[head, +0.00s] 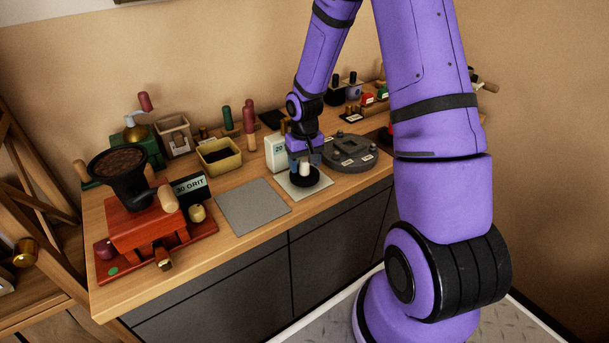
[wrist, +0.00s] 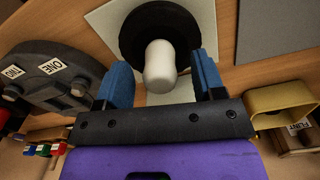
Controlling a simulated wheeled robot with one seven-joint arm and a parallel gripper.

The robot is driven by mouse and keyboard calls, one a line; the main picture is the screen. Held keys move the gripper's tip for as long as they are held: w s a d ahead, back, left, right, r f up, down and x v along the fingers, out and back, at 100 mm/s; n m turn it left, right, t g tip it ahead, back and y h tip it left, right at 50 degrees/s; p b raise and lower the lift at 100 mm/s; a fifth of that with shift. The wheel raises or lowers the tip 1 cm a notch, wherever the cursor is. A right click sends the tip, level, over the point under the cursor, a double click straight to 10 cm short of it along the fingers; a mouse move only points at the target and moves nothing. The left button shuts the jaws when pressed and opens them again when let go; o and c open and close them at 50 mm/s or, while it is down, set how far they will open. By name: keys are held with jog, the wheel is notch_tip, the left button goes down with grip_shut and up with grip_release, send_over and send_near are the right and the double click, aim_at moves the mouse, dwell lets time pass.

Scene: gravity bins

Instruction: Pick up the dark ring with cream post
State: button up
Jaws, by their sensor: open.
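The dark ring (head: 313,179) lies on a pale square mat (head: 285,184), with its cream post (head: 304,169) standing up from it. In the wrist view the dark ring (wrist: 141,25) is at the top middle, and the cream post (wrist: 160,66) points toward the camera. My gripper (wrist: 164,78) is open, with one blue finger on each side of the cream post. Gaps show between the post and both fingers. In the head view my gripper (head: 303,163) is over the mat and partly hides the post.
A dark grey round-holed base (head: 352,151) stands just right of the mat, close to my gripper. A grey square mat (head: 253,206) lies to the left, bare. A white "20" box (head: 276,153) and a yellow bin (head: 219,157) stand behind. A red grinder (head: 146,230) is far left.

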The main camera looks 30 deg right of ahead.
jog(key=shift+f, duration=0.65)
jog(key=shift+c, duration=0.4)
grip_shut()
jog(key=shift+r, duration=0.15)
